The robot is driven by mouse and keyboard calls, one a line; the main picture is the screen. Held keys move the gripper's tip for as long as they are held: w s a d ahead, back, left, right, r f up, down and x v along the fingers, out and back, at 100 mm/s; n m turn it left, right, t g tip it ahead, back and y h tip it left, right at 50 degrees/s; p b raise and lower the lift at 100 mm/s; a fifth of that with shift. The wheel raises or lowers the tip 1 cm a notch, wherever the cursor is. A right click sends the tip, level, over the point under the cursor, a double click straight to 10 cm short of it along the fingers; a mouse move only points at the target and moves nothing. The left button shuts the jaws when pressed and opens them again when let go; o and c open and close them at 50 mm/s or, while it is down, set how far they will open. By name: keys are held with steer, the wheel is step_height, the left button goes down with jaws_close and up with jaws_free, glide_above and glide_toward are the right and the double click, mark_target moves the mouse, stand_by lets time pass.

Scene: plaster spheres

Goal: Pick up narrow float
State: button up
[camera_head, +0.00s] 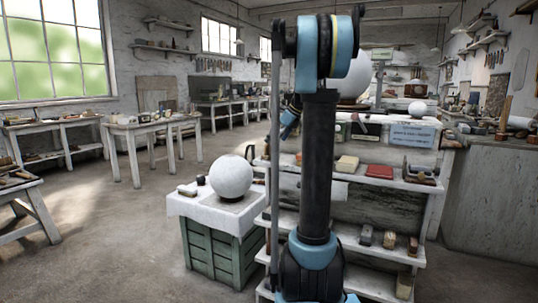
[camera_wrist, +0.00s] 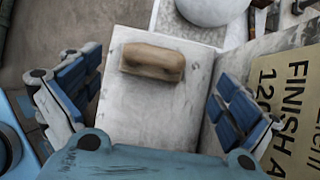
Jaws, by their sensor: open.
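A float (camera_wrist: 140,115) with a pale grey, worn flat plate and a brown wooden handle (camera_wrist: 152,62) lies below my gripper in the wrist view. Its handle runs crosswise near the far part of the plate. My gripper (camera_wrist: 155,92) is open, with one blue-padded finger on each side of the plate and nothing held between them. The handle is slightly beyond the fingers in the picture. The near part of the plate is hidden by my gripper's body. In the head view my arm stands in front of the shelves, and I cannot make out the float or my gripper there.
A tan sheet printed "FINISH" (camera_wrist: 290,95) lies close by the right finger. A white sphere (camera_wrist: 212,6) is beyond the float. In the head view, another white sphere (camera_head: 231,175) sits on a cloth-covered green crate (camera_head: 212,249). Shelves (camera_head: 372,285) hold small items.

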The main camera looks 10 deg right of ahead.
steer(key=shift+s+a+x, duration=0.1)
steer(key=shift+a+x, duration=0.05)
steer(key=shift+x, duration=1.15)
steer(key=shift+s+a+x, duration=0.1)
steer(key=shift+a+x, duration=0.1)
steer(key=shift+x, duration=1.1)
steer(key=shift+r, duration=0.1)
steer(key=shift+c, duration=0.3)
steer(key=c, duration=1.2)
